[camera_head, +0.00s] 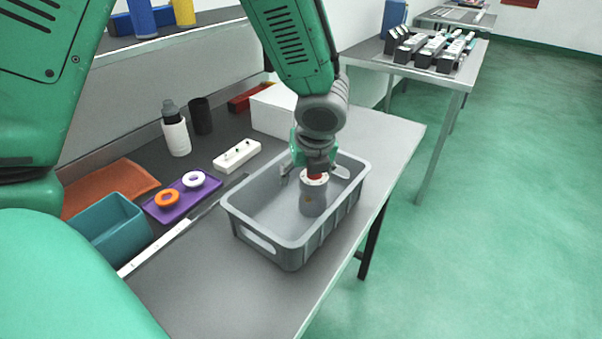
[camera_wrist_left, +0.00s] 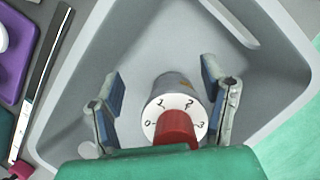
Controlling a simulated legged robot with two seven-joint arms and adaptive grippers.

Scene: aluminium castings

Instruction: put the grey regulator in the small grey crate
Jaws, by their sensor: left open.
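The grey regulator (camera_head: 313,198) is a short grey cylinder with a white numbered dial and a red knob. It stands inside the small grey crate (camera_head: 267,243), toward its right side. My left gripper (camera_head: 314,168) is above it, pointing down. In the left wrist view the left gripper (camera_wrist_left: 163,100) is open, with one finger on each side of the regulator (camera_wrist_left: 172,88) and a gap to each. The grey crate (camera_wrist_left: 85,60) surrounds it in that view. The gripper hides part of the knob in the head view. My right gripper is not in view.
Left of the crate are a white switch block (camera_head: 237,156), a purple tray (camera_head: 181,198) with two rings, a teal bin (camera_head: 112,232) and an orange tray (camera_head: 105,187). A white bottle (camera_head: 176,136) and a white box (camera_head: 273,112) stand behind. The bench front is clear.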

